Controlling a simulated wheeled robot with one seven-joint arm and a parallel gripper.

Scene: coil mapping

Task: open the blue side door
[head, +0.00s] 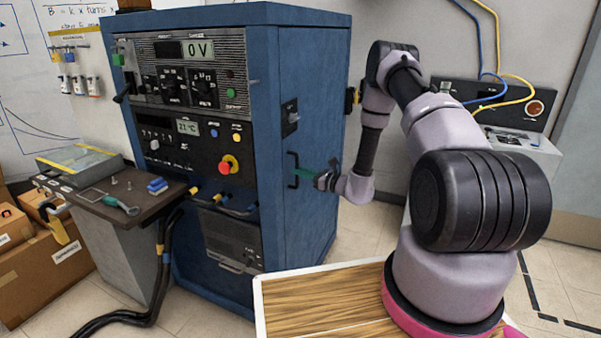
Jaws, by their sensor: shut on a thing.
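The blue side door (314,120) is the right-hand face of the tall blue cabinet (215,45). It looks flush with the cabinet body. A black upright handle (292,170) is on it, toward its front edge, with a black latch or switch plate (289,117) above. My gripper (304,173) reaches in from the right at handle height. Its green fingers are shut at the handle, and they partly cover it. The exact contact is small in the picture.
A bench (160,205) with tools stands left of the cabinet, and boxes (60,270) are beyond it. Black cables (125,318) lie on the floor. A grey instrument (525,150) with yellow and blue cables is at the back right. Some floor right of the door is clear.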

